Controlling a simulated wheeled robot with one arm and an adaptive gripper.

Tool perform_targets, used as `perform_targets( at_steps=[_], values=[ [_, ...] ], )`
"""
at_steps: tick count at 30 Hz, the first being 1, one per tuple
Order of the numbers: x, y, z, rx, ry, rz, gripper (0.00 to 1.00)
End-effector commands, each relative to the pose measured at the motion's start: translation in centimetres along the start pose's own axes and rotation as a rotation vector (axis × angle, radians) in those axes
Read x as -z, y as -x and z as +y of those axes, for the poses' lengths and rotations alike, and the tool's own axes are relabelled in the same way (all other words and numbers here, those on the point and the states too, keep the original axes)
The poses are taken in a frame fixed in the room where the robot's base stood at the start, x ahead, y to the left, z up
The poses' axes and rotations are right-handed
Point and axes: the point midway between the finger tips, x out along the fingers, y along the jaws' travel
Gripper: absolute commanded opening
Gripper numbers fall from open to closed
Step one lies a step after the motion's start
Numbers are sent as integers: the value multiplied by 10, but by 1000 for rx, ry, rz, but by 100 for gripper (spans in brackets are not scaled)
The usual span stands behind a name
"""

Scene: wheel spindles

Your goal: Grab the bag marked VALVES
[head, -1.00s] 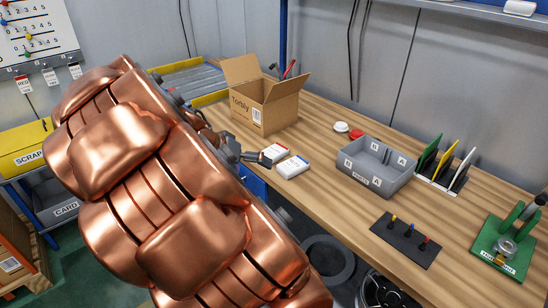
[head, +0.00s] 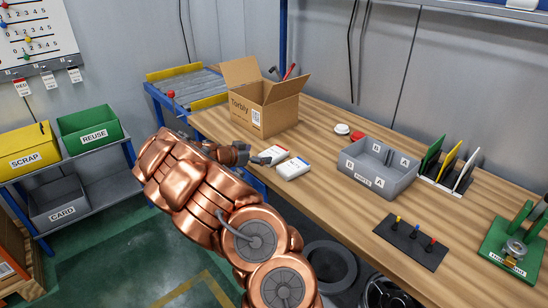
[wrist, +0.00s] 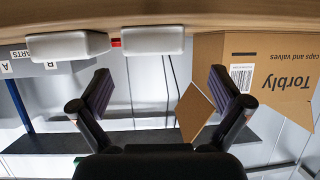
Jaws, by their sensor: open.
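Two small white packets lie side by side on the workbench (head: 330,205) in the head view. One has a red marking (head: 273,155); the nearer one has a blue marking (head: 292,168). Their print is too small to read, so I cannot tell which is marked VALVES. Pale ends of two packets show at the top of the upside-down wrist view, one at left (wrist: 67,46) and one near the middle (wrist: 152,40). My gripper (head: 263,158) is beside the packets at the bench's left edge. In the wrist view its fingers (wrist: 160,92) are spread with nothing between them.
An open Torbly carton (head: 265,105) stands behind the packets. A grey divided parts bin (head: 377,168) is to their right, with a black peg board (head: 410,240) in front of it. SCRAP (head: 28,150), REUSE (head: 90,130) and CARD (head: 58,203) bins stand at left.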

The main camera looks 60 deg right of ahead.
Motion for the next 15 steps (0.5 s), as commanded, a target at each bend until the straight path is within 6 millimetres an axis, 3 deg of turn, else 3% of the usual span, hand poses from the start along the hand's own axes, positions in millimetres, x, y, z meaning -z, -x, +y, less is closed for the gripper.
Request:
perform_targets(
  at_steps=[15],
  values=[
    [6, -50, 7, 0, 0, -3, 100]
  ],
)
